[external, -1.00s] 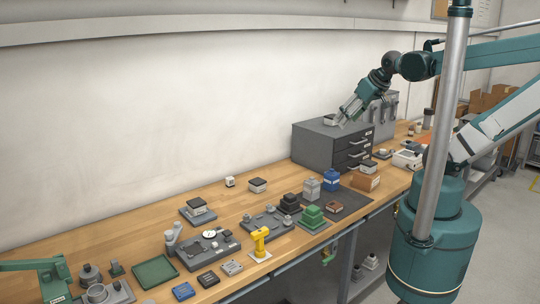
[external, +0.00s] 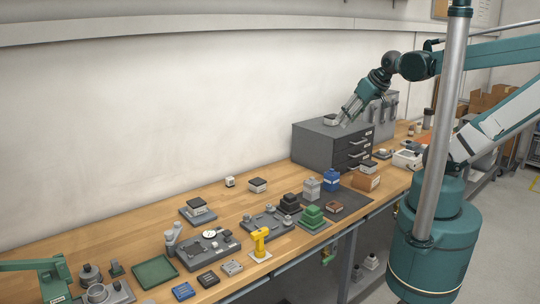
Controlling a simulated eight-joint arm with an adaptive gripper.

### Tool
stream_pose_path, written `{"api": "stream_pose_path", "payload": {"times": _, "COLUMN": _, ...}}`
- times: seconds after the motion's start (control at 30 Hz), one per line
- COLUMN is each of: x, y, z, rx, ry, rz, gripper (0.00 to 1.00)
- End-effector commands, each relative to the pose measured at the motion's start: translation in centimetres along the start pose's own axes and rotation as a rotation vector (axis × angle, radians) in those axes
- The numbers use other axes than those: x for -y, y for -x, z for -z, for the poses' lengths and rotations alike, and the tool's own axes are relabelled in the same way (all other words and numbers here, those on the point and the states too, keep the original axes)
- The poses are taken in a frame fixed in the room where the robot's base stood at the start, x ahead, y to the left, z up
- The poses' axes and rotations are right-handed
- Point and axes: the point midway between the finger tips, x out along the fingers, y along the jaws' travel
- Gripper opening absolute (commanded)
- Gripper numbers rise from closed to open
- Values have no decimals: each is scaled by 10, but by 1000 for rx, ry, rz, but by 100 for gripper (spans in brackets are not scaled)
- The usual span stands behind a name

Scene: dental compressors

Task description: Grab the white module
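A small white module with a dark top (external: 330,120) sits on top of the grey drawer cabinet, near its upper front side. My gripper (external: 345,118) points down and left just beside it, over the cabinet top. The fingertips are very small here, so I cannot tell whether they touch the module or how far apart they are. Other pale modules with dark tops stand on the bench: a small one (external: 230,182), a wider one (external: 258,185) and one on a grey base (external: 197,207).
The grey drawer cabinet (external: 318,148) stands against the wall on the wooden bench (external: 120,233). A blue container (external: 331,181), a grey container (external: 312,189) and a cardboard box (external: 366,181) stand in front of it. A yellow tool (external: 260,241) stands near the bench's front edge.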

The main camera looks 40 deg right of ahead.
Motion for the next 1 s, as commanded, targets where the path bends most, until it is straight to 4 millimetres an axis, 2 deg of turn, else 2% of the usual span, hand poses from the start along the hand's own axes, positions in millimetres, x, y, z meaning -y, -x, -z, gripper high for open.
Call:
{"api": "stream_pose_path", "payload": {"times": 0.17, "x": 2, "y": -1, "z": 8, "rx": 8, "ry": 21, "rz": 3, "gripper": 35}}
{"api": "stream_pose_path", "payload": {"times": 0.37, "x": 7, "y": -6, "z": 26, "rx": 32, "ry": 76, "rz": 11, "gripper": 35}}
{"api": "stream_pose_path", "payload": {"times": 0.67, "x": 20, "y": -21, "z": 65, "rx": 79, "ry": 198, "rz": 30, "gripper": 35}}
{"api": "stream_pose_path", "payload": {"times": 1.0, "x": 37, "y": -46, "z": 107, "rx": 133, "ry": 339, "rz": 57, "gripper": 35}}
